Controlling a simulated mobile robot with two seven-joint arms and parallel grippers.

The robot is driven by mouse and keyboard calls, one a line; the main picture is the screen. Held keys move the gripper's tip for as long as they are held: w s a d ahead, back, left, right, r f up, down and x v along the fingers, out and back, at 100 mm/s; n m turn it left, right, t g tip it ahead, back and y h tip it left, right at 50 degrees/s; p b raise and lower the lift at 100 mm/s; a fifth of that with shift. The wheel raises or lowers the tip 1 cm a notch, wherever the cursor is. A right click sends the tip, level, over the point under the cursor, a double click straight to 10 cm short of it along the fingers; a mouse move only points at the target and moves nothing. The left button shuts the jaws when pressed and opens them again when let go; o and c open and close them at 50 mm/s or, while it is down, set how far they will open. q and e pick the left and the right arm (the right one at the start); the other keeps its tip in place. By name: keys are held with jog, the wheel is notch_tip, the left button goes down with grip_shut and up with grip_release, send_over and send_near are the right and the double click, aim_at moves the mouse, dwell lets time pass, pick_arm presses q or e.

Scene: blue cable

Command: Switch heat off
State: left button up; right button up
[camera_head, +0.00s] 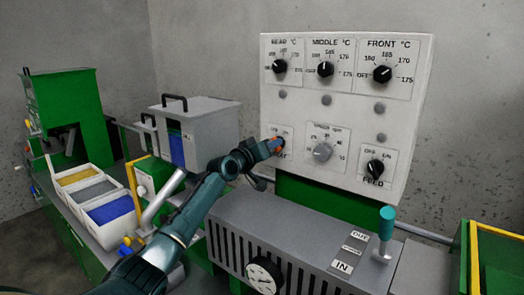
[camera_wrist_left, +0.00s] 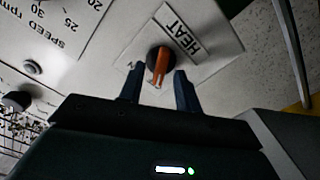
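The HEAT knob (camera_wrist_left: 160,60) is a dark round knob with an orange pointer bar, set on a white label plate on the panel. It also shows at the panel's lower left in the head view (camera_head: 278,146), mostly covered by my gripper. My left gripper (camera_wrist_left: 157,82) is open, with one dark finger on each side of the knob; I cannot tell whether they touch it. In the head view my left gripper (camera_head: 270,148) reaches up to the panel from the lower left. The dial markings around the knob are partly hidden. My right gripper is not in view.
The white control panel (camera_head: 350,110) carries REAR, MIDDLE and FRONT temperature knobs, a grey speed knob (camera_head: 323,152) and a FEED knob (camera_head: 374,169). Below is a grey machine housing (camera_head: 270,232) with a teal-topped lever (camera_head: 386,224). Bins of coloured pellets (camera_head: 78,180) stand left.

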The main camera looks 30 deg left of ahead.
pick_arm(q)
jog(key=s+a+b, duration=0.1)
jog(key=s, duration=1.2)
jog(key=shift+a, duration=0.4)
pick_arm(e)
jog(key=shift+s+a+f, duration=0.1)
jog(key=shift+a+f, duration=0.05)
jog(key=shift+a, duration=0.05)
